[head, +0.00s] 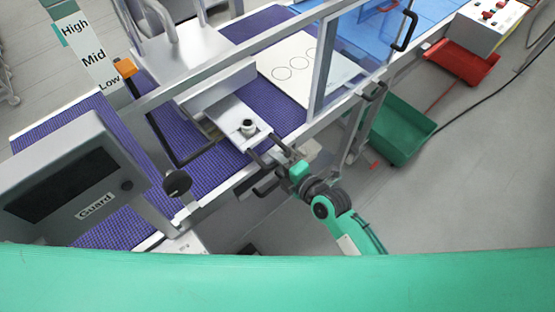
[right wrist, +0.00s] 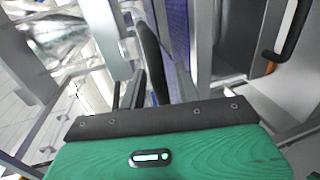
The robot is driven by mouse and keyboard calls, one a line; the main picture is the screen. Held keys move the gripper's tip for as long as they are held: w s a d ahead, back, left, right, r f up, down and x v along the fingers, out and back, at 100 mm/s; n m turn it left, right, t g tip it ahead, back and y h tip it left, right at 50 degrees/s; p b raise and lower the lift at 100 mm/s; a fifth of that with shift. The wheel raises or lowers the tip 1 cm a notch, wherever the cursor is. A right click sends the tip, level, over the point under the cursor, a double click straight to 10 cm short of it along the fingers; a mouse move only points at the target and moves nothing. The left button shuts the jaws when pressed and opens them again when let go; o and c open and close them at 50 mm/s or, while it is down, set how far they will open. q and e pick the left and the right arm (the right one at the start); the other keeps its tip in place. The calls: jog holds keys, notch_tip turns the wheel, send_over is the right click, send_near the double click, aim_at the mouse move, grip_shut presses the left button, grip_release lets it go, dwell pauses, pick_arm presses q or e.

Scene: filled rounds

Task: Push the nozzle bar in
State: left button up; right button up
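The nozzle bar (head: 228,112) is a flat silver plate with a short round black-topped nozzle (head: 249,127) on it. It juts out over the purple conveyor belt from under a steel housing (head: 212,90). My right gripper (head: 262,146) is at the bar's near end, its two dark fingers apart. I cannot tell whether they touch the bar. In the right wrist view the fingers (right wrist: 155,92) point away from the green palm, and a black curved part (right wrist: 150,55) stands close to them. My left gripper is not in view.
The purple belt (head: 285,118) carries a white sheet with circles (head: 288,66). A grey Guard panel (head: 75,185) stands at left. Metal frame rails and a black handle (head: 266,187) are close to my right gripper. A green bin (head: 402,132) and red bin (head: 465,65) stand right.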

aim_at(238, 123)
grip_shut()
jog(key=shift+w, duration=0.1)
jog(key=r+b+x, duration=0.1)
jog(key=x, duration=0.4)
jog(key=r+b+x, duration=0.1)
jog(key=b+x, duration=0.1)
jog(key=x, duration=0.4)
jog(key=r+b+x, duration=0.1)
jog(key=x, duration=0.4)
jog(key=shift+w+a+r, duration=0.1)
jog(key=shift+w+a, duration=0.25)
jog(key=shift+a, duration=0.05)
jog(key=shift+w+a+b, duration=0.1)
jog(key=shift+w+b, duration=0.05)
jog(key=shift+b, duration=0.15)
jog(key=shift+r, duration=0.25)
